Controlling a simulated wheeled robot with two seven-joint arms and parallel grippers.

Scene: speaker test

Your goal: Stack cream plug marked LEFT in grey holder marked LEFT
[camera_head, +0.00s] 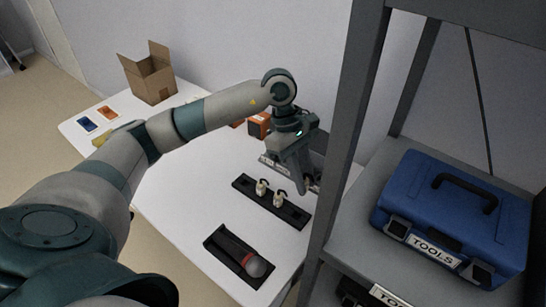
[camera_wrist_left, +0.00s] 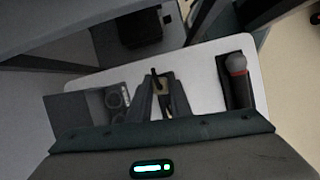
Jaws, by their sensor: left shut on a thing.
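My left gripper (camera_head: 304,188) points down over the table's right part. In the left wrist view its fingers (camera_wrist_left: 163,100) are shut on a small cream plug with a black hooked top (camera_wrist_left: 158,83). In the head view the fingers hide most of what they hold. Two cream plugs (camera_head: 261,187) (camera_head: 280,199) with black tops stand upright at the black tray (camera_head: 242,183), left of the fingertips. A dark grey holder (camera_wrist_left: 88,104) with round openings shows left of the fingers in the left wrist view. I cannot read LEFT on any plug or holder. My right gripper is out of view.
A black tray (camera_head: 214,244) with a microphone (camera_head: 256,266) lies at the table's front. A cardboard box (camera_head: 152,80) stands at the back left. A grey shelf (camera_head: 353,230) with a blue toolbox (camera_head: 455,208) stands close on the right. The white table's middle (camera_head: 190,190) is clear.

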